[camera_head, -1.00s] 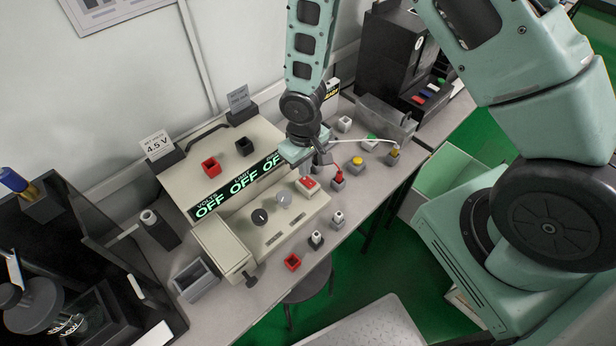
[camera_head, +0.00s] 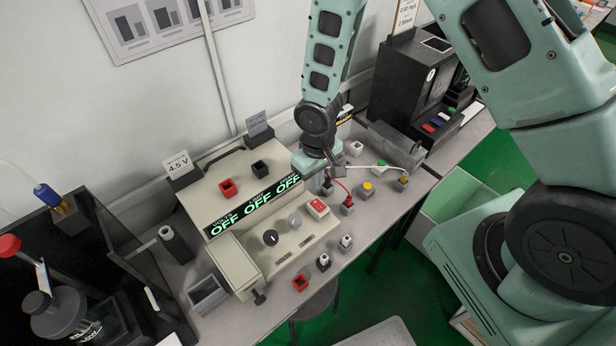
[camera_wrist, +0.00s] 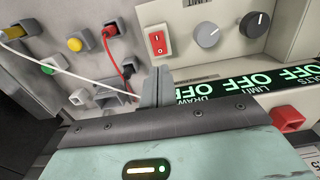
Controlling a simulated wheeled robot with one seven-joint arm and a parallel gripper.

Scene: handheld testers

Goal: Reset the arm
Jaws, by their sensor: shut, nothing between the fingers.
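My gripper (camera_head: 338,160) is shut and empty, above the back right of the bench near the power supply's right end. In the wrist view its fingers (camera_wrist: 157,86) are together, with the red rocker switch (camera_wrist: 158,42) just beyond them. The beige power supply (camera_head: 225,168) has a display (camera_head: 255,205) reading OFF several times. The red switch (camera_head: 318,207) sits on its sloped front beside two knobs, one grey (camera_head: 295,219) and one black (camera_head: 270,237).
Right of the supply stand several small grey blocks, one with a yellow button (camera_head: 367,186). A red lead (camera_head: 345,190) and a white lead (camera_head: 365,166) run close to my fingers. A black cabinet (camera_head: 400,85) stands behind right. A dark open case (camera_head: 110,235) is at left.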

